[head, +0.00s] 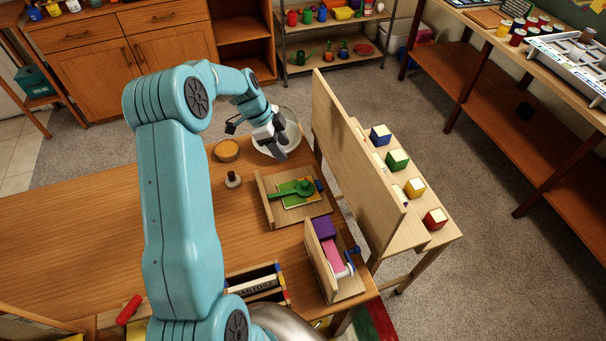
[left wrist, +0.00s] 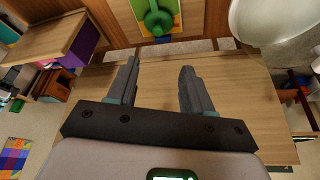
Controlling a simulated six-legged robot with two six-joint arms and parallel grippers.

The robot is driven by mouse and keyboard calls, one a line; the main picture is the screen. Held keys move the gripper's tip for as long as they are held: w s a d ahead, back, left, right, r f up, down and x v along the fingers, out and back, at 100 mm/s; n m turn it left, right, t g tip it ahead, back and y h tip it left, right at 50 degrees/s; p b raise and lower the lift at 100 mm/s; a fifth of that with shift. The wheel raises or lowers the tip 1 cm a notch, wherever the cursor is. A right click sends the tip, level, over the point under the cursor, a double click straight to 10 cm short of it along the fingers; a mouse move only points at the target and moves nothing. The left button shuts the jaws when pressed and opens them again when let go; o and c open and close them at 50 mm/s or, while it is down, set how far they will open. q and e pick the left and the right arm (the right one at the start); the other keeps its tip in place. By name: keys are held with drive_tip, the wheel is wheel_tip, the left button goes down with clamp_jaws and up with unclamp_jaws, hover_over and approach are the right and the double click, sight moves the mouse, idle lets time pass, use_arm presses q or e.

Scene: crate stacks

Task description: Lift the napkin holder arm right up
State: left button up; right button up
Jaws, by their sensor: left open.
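The napkin holder (head: 283,216) is a wooden tray on the table, holding a yellow and green napkin stack (head: 299,201). Its green arm (head: 296,189) lies down across the stack, with a ring-shaped part; a blue piece (head: 319,185) is at the tray's right edge. The arm also shows at the top of the left wrist view (left wrist: 158,18). My left gripper (head: 257,138) is open and empty, behind the holder, beside the white bowl. In the left wrist view its fingers (left wrist: 160,68) are apart, with the green arm beyond them. My right gripper is not in view.
A white bowl (head: 292,128) and an orange-filled bowl (head: 227,151) stand behind the holder. A tall wooden panel (head: 350,165) rises to its right. A wooden stand with purple and pink blocks (head: 325,229) is in front.

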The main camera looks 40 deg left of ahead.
sight(305, 183)
use_arm(q)
drive_tip(key=b+x, duration=0.1)
drive_tip(key=x, duration=0.3)
drive_tip(key=b+x, duration=0.1)
drive_tip(key=x, duration=0.4)
drive_tip(key=b+x, duration=0.1)
drive_tip(key=x, duration=0.4)
drive_tip(key=shift+s+d+f, duration=0.15)
drive_tip(key=shift+s+d, duration=0.05)
drive_tip(key=shift+s, duration=0.1)
drive_tip(key=shift+w+f, duration=0.1)
drive_tip(key=shift+f, duration=0.25)
drive_tip(key=shift+w+d+f, duration=0.15)
drive_tip(key=shift+w+f, duration=0.1)
drive_tip(key=shift+f, duration=0.1)
drive_tip(key=shift+s, duration=0.15)
drive_tip(key=shift+c, duration=0.9)
clamp_jaws()
